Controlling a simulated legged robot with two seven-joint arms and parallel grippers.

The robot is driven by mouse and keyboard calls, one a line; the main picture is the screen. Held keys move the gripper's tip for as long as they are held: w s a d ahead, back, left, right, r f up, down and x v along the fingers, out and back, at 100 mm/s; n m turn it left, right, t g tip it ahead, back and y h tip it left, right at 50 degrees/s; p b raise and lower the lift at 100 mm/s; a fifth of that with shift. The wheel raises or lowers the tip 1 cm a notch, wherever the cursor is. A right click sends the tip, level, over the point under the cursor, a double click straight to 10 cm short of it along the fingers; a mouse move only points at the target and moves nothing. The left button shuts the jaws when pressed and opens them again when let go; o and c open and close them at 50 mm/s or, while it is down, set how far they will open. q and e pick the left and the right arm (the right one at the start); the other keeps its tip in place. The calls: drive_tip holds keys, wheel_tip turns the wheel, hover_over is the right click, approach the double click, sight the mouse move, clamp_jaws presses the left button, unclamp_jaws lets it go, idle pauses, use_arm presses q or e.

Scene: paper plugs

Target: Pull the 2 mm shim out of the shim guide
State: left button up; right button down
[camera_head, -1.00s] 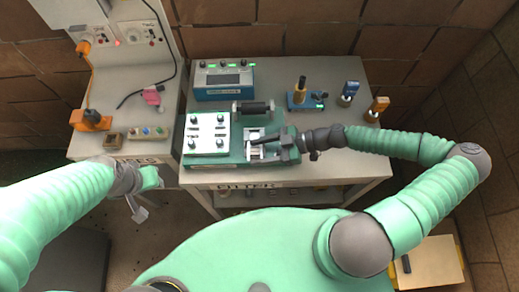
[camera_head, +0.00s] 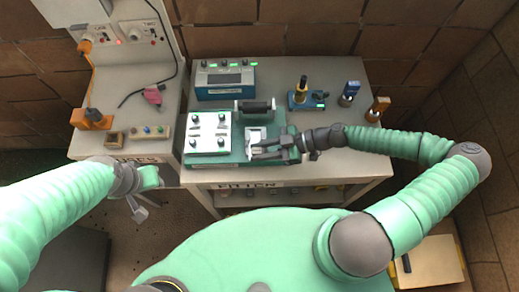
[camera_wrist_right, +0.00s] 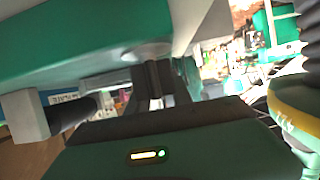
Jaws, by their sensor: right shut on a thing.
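The shim guide (camera_head: 256,136) is a small pale metal block on the teal base plate of the bench. My right gripper (camera_head: 262,152) is at its near side, its dark fingers pointing left. It is shut on a thin piece, which I take to be the 2 mm shim; the fingers hide it, and I cannot tell how much is still in the guide. In the right wrist view the dark fingers (camera_wrist_right: 155,88) reach up under a teal slab (camera_wrist_right: 80,45). My left gripper (camera_head: 138,207) hangs in front of the left bench, away from the guide; its jaws are unclear.
A white panel with knobs (camera_head: 208,132) stands left of the guide, and a dark roller (camera_head: 255,106) lies behind it. A blue meter box (camera_head: 225,80) is at the back.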

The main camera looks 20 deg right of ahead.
drive_tip(key=shift+s+a, duration=0.15)
drive_tip(key=shift+s, duration=0.55)
idle(0.6)
drive_tip(key=shift+s+a, duration=0.3)
drive_tip(key=shift+s, duration=0.65)
drive_tip(key=shift+s+a, duration=0.25)
drive_tip(key=shift+s, duration=0.75)
drive_tip(key=shift+s+a, duration=0.3)
drive_tip(key=shift+s, duration=0.65)
drive_tip(key=shift+s, duration=0.1)
drive_tip(key=s, duration=0.1)
drive_tip(key=s+a, duration=0.1)
drive_tip(key=shift+s, duration=0.35)
